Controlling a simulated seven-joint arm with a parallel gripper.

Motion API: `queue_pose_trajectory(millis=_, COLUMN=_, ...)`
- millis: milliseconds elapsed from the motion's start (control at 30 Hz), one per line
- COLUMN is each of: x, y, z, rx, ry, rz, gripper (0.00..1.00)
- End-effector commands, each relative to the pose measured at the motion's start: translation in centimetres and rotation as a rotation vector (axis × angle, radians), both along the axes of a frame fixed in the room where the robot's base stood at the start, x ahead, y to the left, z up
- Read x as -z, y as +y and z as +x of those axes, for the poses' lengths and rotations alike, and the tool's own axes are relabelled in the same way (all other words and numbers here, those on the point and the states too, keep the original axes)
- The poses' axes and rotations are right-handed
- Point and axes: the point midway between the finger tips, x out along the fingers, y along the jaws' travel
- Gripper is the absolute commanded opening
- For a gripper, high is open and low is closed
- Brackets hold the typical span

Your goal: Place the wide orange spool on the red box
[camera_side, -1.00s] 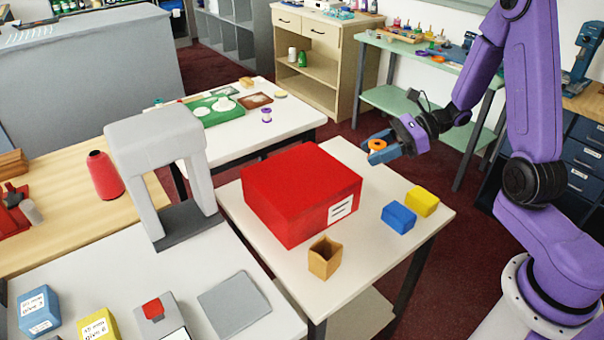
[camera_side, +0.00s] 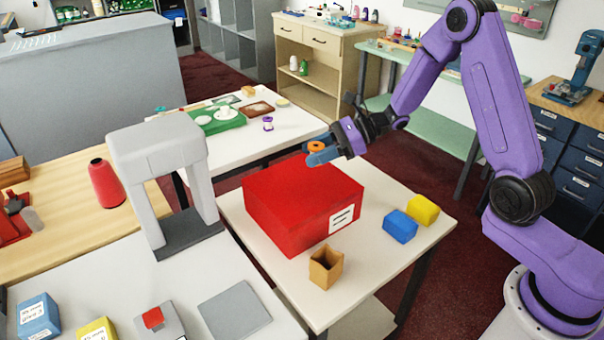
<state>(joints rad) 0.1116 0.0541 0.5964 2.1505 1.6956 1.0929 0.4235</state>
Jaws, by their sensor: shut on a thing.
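The wide orange spool (camera_side: 316,146) is held between the blue fingers of my gripper (camera_side: 319,152). Only its orange top shows clearly; the fingers hide its lower part. The red box (camera_side: 290,198) stands on a small white table and has a white label on its near right side. My gripper with the spool is over the back right part of the box's top. I cannot tell from this view whether the spool touches the box.
A blue block (camera_side: 400,226) and a yellow block (camera_side: 423,210) lie right of the box. An open brown container (camera_side: 326,267) stands in front of it. A grey arch (camera_side: 162,180) stands to the left. A purple spool (camera_side: 267,123) is on the table behind.

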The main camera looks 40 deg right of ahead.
Motion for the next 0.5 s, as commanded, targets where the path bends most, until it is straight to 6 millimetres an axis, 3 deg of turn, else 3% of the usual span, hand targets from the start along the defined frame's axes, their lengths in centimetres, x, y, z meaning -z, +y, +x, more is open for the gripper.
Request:
queue_pose_trajectory(millis=200, x=3.2, y=0.5, z=2.3, rx=-0.002, ry=0.004, rz=0.001, gripper=0.17)
queue_pose_trajectory(millis=500, x=5.1, y=0.7, z=4.0, rx=-0.001, ry=0.001, rz=0.001, gripper=0.17)
